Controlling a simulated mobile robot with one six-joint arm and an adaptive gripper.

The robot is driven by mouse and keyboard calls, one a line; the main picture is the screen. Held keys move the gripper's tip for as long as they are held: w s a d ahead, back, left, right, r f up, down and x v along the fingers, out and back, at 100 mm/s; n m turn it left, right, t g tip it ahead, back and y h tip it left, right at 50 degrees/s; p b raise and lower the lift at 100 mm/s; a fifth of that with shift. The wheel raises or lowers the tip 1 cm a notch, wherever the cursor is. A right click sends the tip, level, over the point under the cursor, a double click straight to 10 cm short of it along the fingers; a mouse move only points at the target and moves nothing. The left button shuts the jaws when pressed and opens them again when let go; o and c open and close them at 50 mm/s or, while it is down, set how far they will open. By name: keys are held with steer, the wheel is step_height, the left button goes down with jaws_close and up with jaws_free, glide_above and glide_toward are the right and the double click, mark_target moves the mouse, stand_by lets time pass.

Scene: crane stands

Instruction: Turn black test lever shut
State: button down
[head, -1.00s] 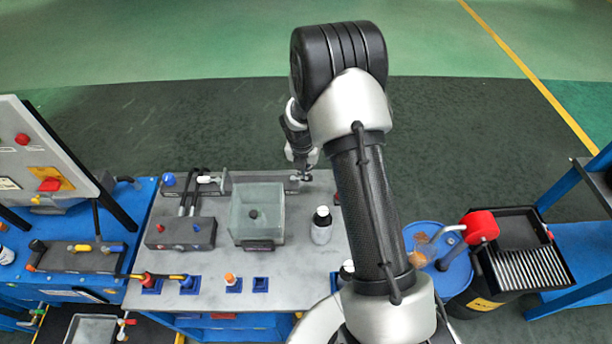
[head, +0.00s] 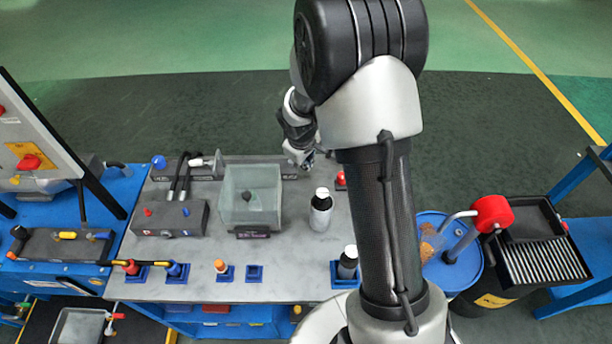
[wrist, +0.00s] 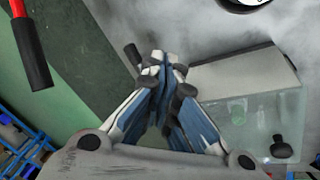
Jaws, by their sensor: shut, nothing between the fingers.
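My gripper (head: 304,160) is over the back edge of the grey bench, just right of the clear tank (head: 262,211). In the wrist view my gripper (wrist: 162,65) has its fingers drawn together and empty. A dark rounded knob (wrist: 133,55) shows right beside the fingertips; it may be the end of the black test lever, but I cannot tell for sure. Whether the fingers touch it is unclear. In the head view my wrist and fingers cover that spot, so the lever's angle is hidden there.
The tank, with a black knob (wrist: 281,147), is close to the fingers. A red-and-black handle (wrist: 32,45) shows at the wrist view's upper left. A dark rail (head: 230,170) runs behind the tank.

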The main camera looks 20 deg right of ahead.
steer(key=f+m+b, duration=0.2)
steer(key=f+m, duration=0.1)
steer(key=w+f+m+b, duration=0.1)
steer(key=f+m+b, duration=0.1)
steer(key=f+m, duration=0.2)
steer(key=f+m+b, duration=0.3)
steer(key=shift+w+d+f+m+t, duration=0.15)
steer(key=shift+d+f+m+t, duration=0.15)
steer(key=shift+d, duration=0.1)
steer(key=w, duration=0.1)
steer(key=w+d+p, duration=0.1)
steer(key=w, duration=0.1)
steer(key=shift+d+r+p, duration=0.1)
steer(key=shift+d+p, duration=0.15)
steer(key=shift+p, duration=0.1)
steer(key=shift+w+d, duration=0.2)
steer(key=shift+w, duration=0.2)
steer(key=shift+w+d, duration=0.35)
steer(key=shift+w, duration=0.1)
steer(key=shift+r, duration=0.15)
